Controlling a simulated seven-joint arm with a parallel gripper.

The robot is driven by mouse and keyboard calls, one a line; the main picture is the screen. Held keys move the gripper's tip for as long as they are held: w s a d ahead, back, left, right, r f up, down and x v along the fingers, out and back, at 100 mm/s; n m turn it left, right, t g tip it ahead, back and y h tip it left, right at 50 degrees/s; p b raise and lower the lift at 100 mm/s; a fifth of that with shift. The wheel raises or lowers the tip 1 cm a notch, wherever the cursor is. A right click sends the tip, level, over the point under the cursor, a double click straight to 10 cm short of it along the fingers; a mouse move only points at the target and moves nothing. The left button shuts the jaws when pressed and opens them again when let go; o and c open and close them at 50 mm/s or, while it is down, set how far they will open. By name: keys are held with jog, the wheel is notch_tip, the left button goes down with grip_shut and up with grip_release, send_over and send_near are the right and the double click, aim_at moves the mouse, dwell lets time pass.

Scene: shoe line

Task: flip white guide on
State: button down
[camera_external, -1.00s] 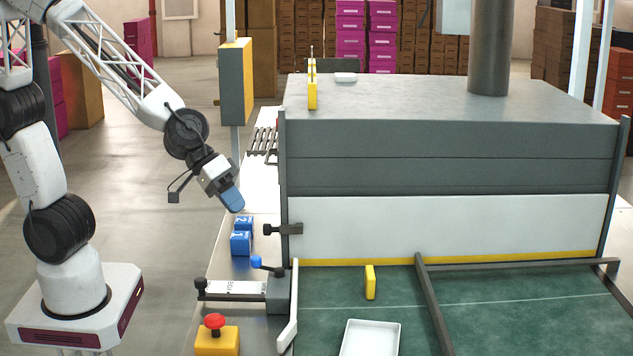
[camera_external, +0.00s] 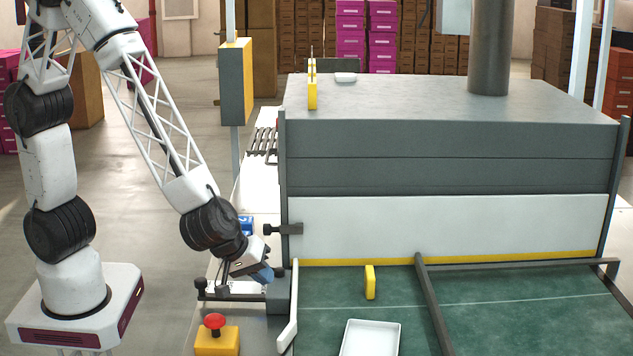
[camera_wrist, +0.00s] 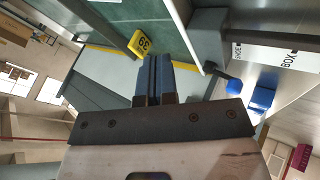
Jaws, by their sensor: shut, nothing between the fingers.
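The white guide (camera_external: 288,312) is a narrow upright bar at the left edge of the green belt, beside a grey block (camera_external: 279,294). In the wrist view the guide (camera_wrist: 178,32) shows as a pale strip near the top, right of my fingers. My gripper (camera_external: 264,275) has blue fingers pressed together with nothing between them. It is low over the grey block, left of the guide's far end; I cannot tell whether it touches anything. In the wrist view the fingers (camera_wrist: 153,75) point toward the belt. The blue-knobbed lever on the block is hidden in the external view.
A yellow base with a red button (camera_external: 215,321) stands left of the guide. A yellow tag (camera_external: 370,282) and a white tray (camera_external: 370,338) are on the belt. The large grey machine (camera_external: 450,150) rises behind. Blue blocks (camera_wrist: 262,97) stand near the lever.

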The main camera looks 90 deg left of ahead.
jog(key=shift+n+g+y, duration=0.6)
jog(key=shift+n+y, duration=0.2)
jog(key=shift+y, duration=0.1)
jog(key=shift+s+f, duration=0.25)
jog(key=shift+f, duration=0.45)
jog(key=shift+s+f, duration=0.3)
jog(key=shift+f, duration=0.35)
jog(key=shift+s+f, duration=0.25)
jog(key=shift+f, duration=0.45)
jog(key=shift+f, duration=0.1)
jog(key=shift+x, duration=4.95)
jog(key=shift+w, duration=0.15)
jog(key=w, duration=0.8)
jog(key=w+r, duration=0.1)
jog(key=w, duration=0.3)
jog(key=shift+w, duration=0.25)
jog(key=shift+s+d, duration=0.1)
jog(key=shift+d, duration=0.05)
jog(key=s+v, duration=0.1)
jog(key=v, duration=0.8)
jog(key=shift+s+f, duration=0.1)
